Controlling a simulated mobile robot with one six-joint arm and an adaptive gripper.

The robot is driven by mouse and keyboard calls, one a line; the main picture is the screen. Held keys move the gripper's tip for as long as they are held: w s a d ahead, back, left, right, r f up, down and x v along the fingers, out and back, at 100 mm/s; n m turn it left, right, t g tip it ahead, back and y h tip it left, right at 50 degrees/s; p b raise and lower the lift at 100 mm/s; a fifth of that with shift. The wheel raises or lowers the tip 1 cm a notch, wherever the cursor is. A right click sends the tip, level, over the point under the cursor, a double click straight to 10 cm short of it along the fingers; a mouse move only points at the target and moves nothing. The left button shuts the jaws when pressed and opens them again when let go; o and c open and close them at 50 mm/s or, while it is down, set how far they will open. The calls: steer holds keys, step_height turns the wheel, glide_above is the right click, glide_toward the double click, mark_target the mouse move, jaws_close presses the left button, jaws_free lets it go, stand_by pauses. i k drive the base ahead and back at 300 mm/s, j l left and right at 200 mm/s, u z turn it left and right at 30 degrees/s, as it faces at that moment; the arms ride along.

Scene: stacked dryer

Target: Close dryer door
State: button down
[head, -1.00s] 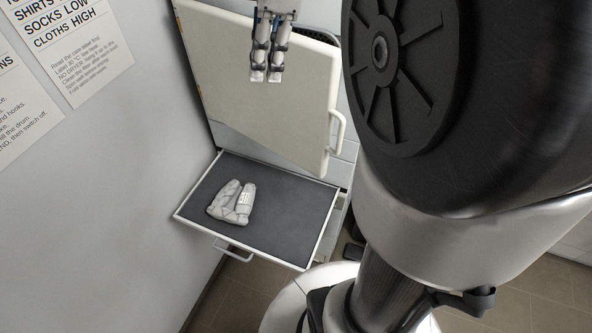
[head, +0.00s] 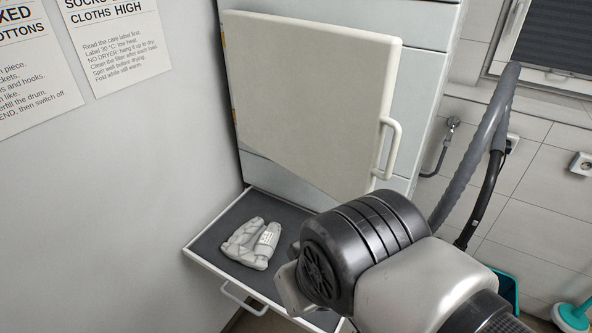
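The dryer door (head: 310,95) is a flat cream-white panel on the upper unit, with its hinge side at the left. Its right edge stands out from the machine front, so it looks partly open. A white bar handle (head: 391,148) is on its right edge. The white dryer body (head: 425,75) shows to the right of the door, and the opening behind the door is hidden. My arm (head: 365,245) reaches in from the lower right, below and in front of the handle.
Below the door, a pulled-out shelf (head: 215,240) with a dark top and a front handle (head: 240,298) holds a folded grey cloth bundle (head: 252,243). A wall with signs (head: 115,40) is close at the left. A teal bucket (head: 506,288) stands at the lower right.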

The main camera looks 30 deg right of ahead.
mark_target(313, 99)
steer(key=i+j+z, duration=0.15)
steer(key=j+z, duration=0.15)
steer(key=i+j+z, duration=0.15)
steer(key=j+z, duration=0.45)
steer(key=j, duration=0.15)
steer(key=i, duration=0.05)
